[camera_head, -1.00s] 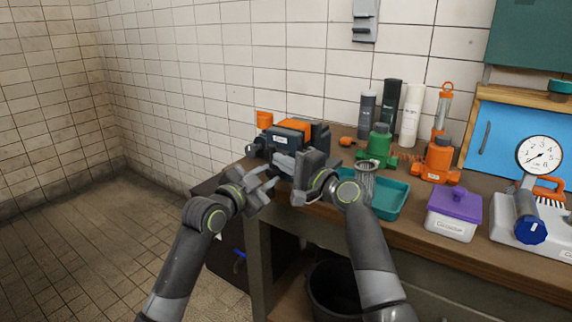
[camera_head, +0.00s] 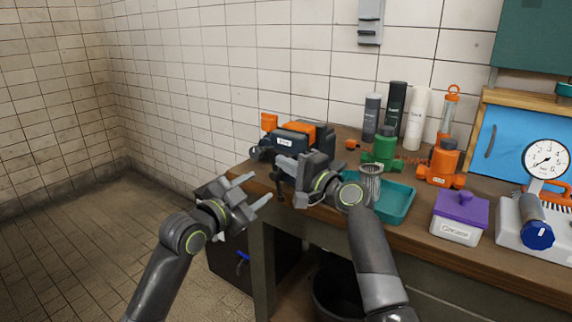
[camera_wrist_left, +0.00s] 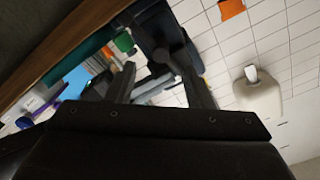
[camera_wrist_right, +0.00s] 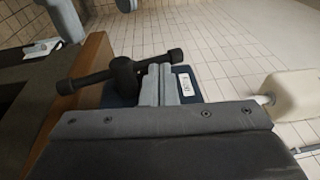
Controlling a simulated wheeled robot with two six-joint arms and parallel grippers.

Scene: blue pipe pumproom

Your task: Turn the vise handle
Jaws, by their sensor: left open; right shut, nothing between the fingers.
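The vise (camera_head: 304,134), dark blue with an orange top, stands at the left end of the workbench. Its black handle bar with round end knobs shows best in the right wrist view (camera_wrist_right: 95,78), running through a dark hub. My right gripper (camera_head: 280,166) is shut and empty; its tips (camera_wrist_right: 160,70) are beside the hub, close to the bar's right part. Whether they touch it I cannot tell. My left gripper (camera_head: 257,188) is open and empty, left of and below the vise, off the bench's front edge. The vise also shows in the left wrist view (camera_wrist_left: 160,22).
A teal tray (camera_head: 398,207) lies right of my right gripper. Green (camera_head: 382,150) and orange (camera_head: 440,165) fittings, bottles and a purple-lidded box (camera_head: 458,215) fill the workbench (camera_head: 420,235) further right. A dark bin (camera_head: 330,290) is below. Open floor lies left.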

